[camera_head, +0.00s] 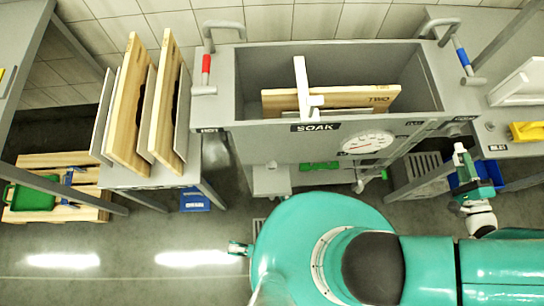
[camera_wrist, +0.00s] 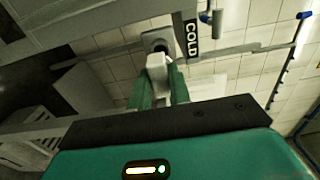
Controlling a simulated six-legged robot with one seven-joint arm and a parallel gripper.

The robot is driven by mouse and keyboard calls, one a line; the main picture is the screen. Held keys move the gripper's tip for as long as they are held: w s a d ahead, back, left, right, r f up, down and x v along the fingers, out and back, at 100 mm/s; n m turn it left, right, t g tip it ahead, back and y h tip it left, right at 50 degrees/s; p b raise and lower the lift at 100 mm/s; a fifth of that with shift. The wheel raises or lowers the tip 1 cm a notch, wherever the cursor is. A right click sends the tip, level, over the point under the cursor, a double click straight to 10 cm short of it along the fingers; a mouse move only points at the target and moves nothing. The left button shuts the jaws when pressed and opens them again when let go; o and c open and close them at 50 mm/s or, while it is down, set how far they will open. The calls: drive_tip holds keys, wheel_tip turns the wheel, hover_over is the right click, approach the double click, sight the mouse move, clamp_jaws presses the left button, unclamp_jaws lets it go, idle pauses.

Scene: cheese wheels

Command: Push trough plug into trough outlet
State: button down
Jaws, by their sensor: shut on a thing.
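My gripper (camera_head: 461,158) is right of the trough, near its front right corner. In the wrist view its two green fingers (camera_wrist: 158,90) are shut on a pale plug (camera_wrist: 156,63). Just beyond the plug is a round grey fitting with a dark opening (camera_wrist: 154,39), apparently the trough outlet, beside a COLD label (camera_wrist: 190,28). The plug overlaps the fitting's lower edge in view; I cannot tell whether it touches or enters it. The grey trough (camera_head: 240,112) carries a SOAK label and holds wooden boards (camera_head: 380,95). The outlet is not clear in the head view.
A dial gauge (camera_head: 368,142) is on the trough front. A rack of upright boards (camera_head: 127,110) stands left. A grey bench (camera_head: 500,150) with a yellow item (camera_head: 526,131) is right. A blue bin (camera_head: 463,180) lies behind my gripper. Open floor shows at lower left.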

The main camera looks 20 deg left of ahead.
idle(0.3)
drive_tip(key=shift+v, duration=1.55)
